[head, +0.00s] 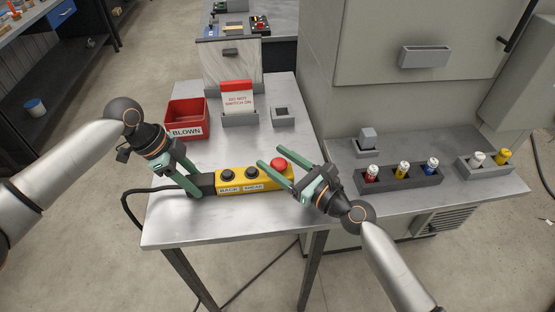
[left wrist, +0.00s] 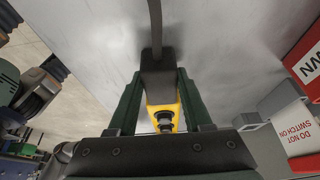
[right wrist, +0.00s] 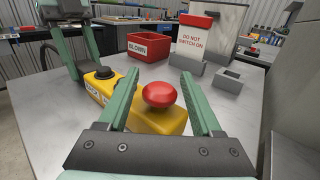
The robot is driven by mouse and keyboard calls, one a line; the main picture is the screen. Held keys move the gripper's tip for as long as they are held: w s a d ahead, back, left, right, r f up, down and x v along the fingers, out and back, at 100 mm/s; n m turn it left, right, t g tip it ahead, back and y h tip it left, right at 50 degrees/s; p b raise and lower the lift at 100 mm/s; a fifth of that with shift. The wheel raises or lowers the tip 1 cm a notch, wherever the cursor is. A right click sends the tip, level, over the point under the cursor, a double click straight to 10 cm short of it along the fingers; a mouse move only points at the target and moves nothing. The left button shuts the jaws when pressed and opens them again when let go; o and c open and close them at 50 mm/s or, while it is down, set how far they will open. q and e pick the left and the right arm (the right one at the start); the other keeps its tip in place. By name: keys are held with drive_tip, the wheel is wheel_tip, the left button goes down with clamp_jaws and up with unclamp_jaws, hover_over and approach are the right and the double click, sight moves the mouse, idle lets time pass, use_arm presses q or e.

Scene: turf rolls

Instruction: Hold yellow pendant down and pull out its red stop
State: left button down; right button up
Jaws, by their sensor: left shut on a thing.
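The yellow pendant (head: 238,187) lies on the metal table with a cable at its left end. It has two black buttons and a red mushroom stop (head: 278,165) at its right end. My left gripper (head: 197,190) is shut on the dark cable end of the pendant; the left wrist view shows its fingers on both sides of that dark end (left wrist: 158,82). My right gripper (head: 268,165) is open, with its fingers on either side of the red stop. In the right wrist view the stop (right wrist: 159,95) stands between the fingers, with gaps visible on both sides.
A red bin marked BLOWN (head: 187,119), a holder with a DO NOT SWITCH ON card (head: 239,100) and a small grey block (head: 283,116) stand behind the pendant. A grey rack (head: 405,178) of coloured cylinders stands on the right ledge by the cabinet. The table front is clear.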

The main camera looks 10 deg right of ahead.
clamp_jaws()
idle(0.3)
idle(0.8)
